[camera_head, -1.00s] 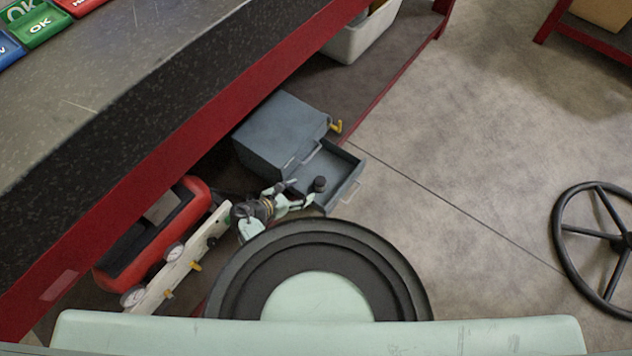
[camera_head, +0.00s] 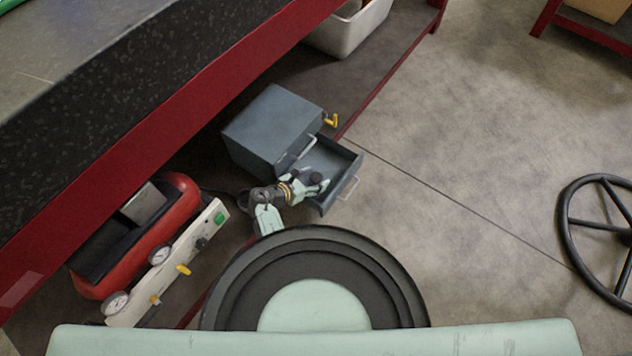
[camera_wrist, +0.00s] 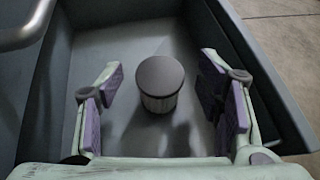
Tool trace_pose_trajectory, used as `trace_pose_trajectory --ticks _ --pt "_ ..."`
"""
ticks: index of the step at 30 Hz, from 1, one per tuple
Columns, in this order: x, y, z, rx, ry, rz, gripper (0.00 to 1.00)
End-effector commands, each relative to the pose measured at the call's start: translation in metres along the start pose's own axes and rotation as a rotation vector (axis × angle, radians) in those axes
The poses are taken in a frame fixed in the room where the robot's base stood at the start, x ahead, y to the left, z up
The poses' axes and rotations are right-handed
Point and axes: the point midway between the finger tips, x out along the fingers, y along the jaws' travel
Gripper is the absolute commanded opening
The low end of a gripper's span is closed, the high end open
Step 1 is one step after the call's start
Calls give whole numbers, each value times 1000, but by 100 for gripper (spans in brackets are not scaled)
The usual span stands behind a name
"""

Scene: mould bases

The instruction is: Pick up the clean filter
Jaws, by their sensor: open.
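The filter, a short cylinder with a dark grey flat top and a paler ribbed side, stands upright in an open drawer; it shows in the wrist view (camera_wrist: 159,84). The grey-blue drawer (camera_head: 343,160) is pulled out of a small cabinet (camera_head: 270,125) under the bench. My gripper (camera_wrist: 160,95) is open, with its purple-padded fingers left and right of the filter and apart from it. In the head view my gripper (camera_head: 318,182) is over the drawer, and the filter is hard to make out there.
A red compressor (camera_head: 140,235) with gauges lies left of my arm. A white bin (camera_head: 350,32) stands on the shelf behind the cabinet. The red bench edge (camera_head: 170,115) runs overhead at left. A black handwheel (camera_head: 600,235) is at right, with clear floor between.

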Motion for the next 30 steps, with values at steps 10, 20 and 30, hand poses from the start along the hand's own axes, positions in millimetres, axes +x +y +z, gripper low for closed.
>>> trace_pose_trajectory --ticks 10,20,30 --pt "0 0 0 1 0 0 41" --pt "0 0 0 1 0 0 19" --pt "0 0 0 1 0 0 8"
